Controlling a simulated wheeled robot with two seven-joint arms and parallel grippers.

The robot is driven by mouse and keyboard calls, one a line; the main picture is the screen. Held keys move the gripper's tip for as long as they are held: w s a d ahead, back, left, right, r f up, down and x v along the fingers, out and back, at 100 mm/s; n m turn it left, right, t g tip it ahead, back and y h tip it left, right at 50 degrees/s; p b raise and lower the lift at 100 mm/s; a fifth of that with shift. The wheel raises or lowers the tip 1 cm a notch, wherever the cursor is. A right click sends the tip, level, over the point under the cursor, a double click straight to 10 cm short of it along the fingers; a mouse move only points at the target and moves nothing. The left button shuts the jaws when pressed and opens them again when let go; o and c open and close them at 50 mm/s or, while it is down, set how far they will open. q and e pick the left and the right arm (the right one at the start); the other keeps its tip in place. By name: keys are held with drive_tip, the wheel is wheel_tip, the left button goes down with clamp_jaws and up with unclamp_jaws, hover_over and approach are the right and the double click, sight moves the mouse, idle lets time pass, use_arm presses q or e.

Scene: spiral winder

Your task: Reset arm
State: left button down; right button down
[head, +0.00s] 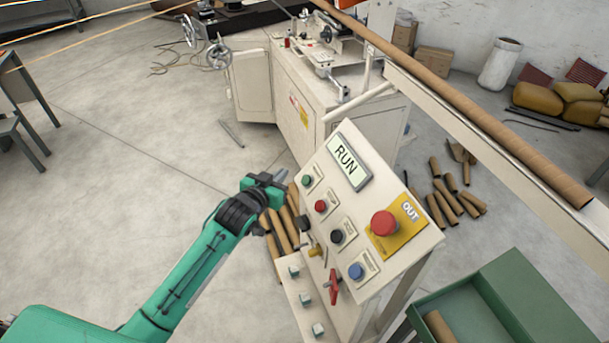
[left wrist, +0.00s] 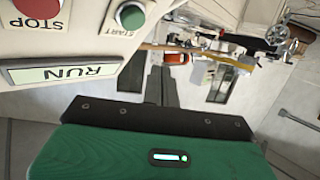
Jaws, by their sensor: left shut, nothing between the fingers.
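My left arm reaches in from the lower left in the head view. Its gripper (head: 279,178) is shut and empty, just left of the control panel (head: 408,240) and apart from it as far as I can tell. In the left wrist view the closed dark fingers (left wrist: 160,86) point away past the panel's edge. The panel's display (head: 347,161) reads RUN; it shows upside down in the left wrist view (left wrist: 65,71). The green start button (left wrist: 130,16) and red stop button (left wrist: 40,6) are close by there. My right gripper is not in view.
The winder machine (head: 300,95) stands behind the panel. A long cardboard tube (head: 480,115) lies along a rail at the right. Loose tubes (head: 455,200) lie on the floor. A green bin (head: 515,300) is at the lower right. The floor at the left is mostly clear.

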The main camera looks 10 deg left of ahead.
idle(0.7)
use_arm(q)
drive_tip(key=s+a+f+g+y, duration=0.1)
drive_tip(key=s+a+f+g, duration=0.1)
drive_tip(key=f, duration=0.7)
drive_tip(key=s+a+f+g+y, duration=0.1)
drive_tip(key=f, duration=0.9)
drive_tip(key=s+a+f+g+y, duration=0.1)
drive_tip(key=s+f+g, duration=0.1)
drive_tip(key=s+f, duration=0.65)
drive_tip(key=s+a+f+g, duration=0.2)
drive_tip(key=s+f, duration=0.3)
drive_tip(key=f, duration=0.7)
drive_tip(key=s+f+g, duration=0.2)
drive_tip(key=s+f, duration=0.4)
drive_tip(key=s, duration=0.7)
drive_tip(key=s+f+g, duration=0.2)
drive_tip(key=s+f, duration=0.5)
drive_tip(key=s, duration=0.6)
drive_tip(key=s+f+g, duration=0.3)
drive_tip(key=s+f, duration=0.4)
drive_tip(key=s, duration=0.7)
drive_tip(key=shift+f+y, duration=0.15)
drive_tip(key=shift+y, duration=0.25)
